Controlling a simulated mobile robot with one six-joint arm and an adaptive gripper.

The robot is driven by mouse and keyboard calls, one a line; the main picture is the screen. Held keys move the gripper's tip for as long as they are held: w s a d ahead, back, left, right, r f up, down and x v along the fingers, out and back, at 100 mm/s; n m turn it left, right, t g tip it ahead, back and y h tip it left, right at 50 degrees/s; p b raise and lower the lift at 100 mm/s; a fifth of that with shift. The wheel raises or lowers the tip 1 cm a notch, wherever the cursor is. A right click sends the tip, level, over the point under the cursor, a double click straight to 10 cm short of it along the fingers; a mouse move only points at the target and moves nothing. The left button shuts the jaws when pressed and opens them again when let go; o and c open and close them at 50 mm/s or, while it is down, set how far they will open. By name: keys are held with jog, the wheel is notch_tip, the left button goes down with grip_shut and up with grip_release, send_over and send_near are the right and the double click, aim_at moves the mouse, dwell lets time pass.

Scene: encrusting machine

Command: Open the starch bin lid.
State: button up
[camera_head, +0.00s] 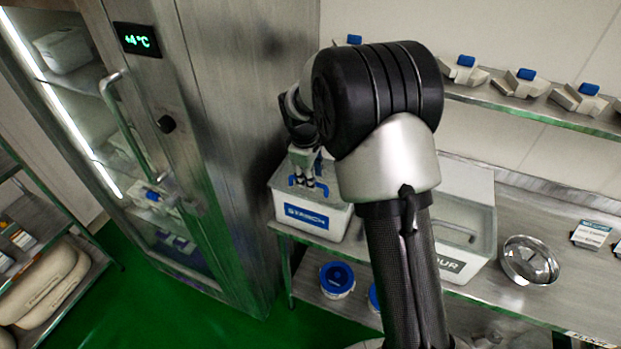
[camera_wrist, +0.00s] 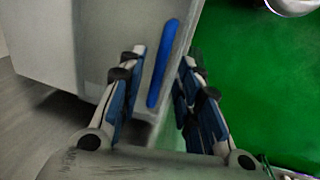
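The starch bin (camera_head: 339,223) is a white box with a blue STARCH label, standing at the left end of the steel counter. Its pale lid (camera_head: 277,181) is on top and looks closed, with a blue handle (camera_head: 293,181). My gripper (camera_head: 309,183) points down at the handle, partly hiding it. In the wrist view the blue bar handle (camera_wrist: 164,62) lies between the two spread fingers of my gripper (camera_wrist: 161,62). My arm hides part of the counter.
A flour bin (camera_head: 484,232) stands right of my arm, with a steel bowl (camera_head: 530,262) beside it. A tall steel fridge (camera_head: 225,130) stands close on the left. A wall shelf (camera_head: 530,106) holds several pale blue-topped items. Blue-lidded tubs (camera_head: 337,279) sit on the lower shelf.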

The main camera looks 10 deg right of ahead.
jog(key=shift+w+d+f, duration=0.1)
jog(key=shift+f, duration=0.6)
jog(key=shift+c, duration=0.3)
grip_shut()
